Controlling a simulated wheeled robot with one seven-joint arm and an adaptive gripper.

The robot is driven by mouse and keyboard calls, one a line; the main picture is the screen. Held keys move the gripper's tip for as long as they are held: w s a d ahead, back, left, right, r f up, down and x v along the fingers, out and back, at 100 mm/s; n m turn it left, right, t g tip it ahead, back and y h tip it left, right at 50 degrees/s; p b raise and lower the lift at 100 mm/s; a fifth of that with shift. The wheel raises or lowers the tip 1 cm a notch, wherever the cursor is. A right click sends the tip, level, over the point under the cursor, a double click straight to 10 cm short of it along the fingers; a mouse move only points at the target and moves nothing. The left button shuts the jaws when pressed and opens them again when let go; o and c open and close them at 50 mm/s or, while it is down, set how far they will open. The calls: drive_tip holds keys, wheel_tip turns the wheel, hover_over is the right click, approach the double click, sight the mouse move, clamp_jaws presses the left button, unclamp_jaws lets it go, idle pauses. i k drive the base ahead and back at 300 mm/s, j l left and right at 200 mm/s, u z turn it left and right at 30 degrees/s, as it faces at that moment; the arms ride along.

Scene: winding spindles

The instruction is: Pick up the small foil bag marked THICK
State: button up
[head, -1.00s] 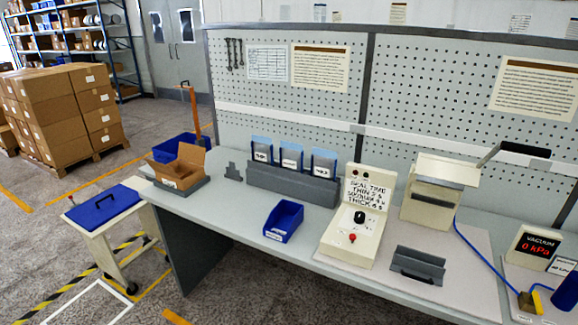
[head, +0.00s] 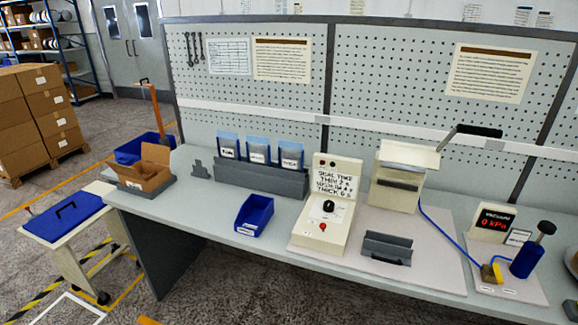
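Three small foil bags with blue upper parts and white labels stand upright in a grey rack on the bench. The right bag (head: 290,153) has a label that seems to read THICK, though it is small and blurred. The middle bag (head: 258,150) and the left bag (head: 228,146) stand beside it with labels too small to read surely. The grey rack (head: 262,180) hides their lower parts. My gripper is not in the head view.
A blue bin (head: 254,215) sits in front of the rack. A sealing-time control box (head: 325,210), a cream sealer (head: 398,180) and a grey holder (head: 386,248) stand to the right. An open carton (head: 146,168) is at the bench's left end. The bench front between carton and bin is clear.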

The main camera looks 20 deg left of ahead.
sight(291, 154)
drive_tip(key=i+j+z, duration=0.35)
drive_tip(key=j, duration=0.7)
drive_tip(key=i+j+z, duration=0.1)
drive_tip(key=j+z, duration=0.25)
drive_tip(key=j, duration=0.7)
drive_tip(key=j+z, duration=0.35)
drive_tip(key=j, duration=0.75)
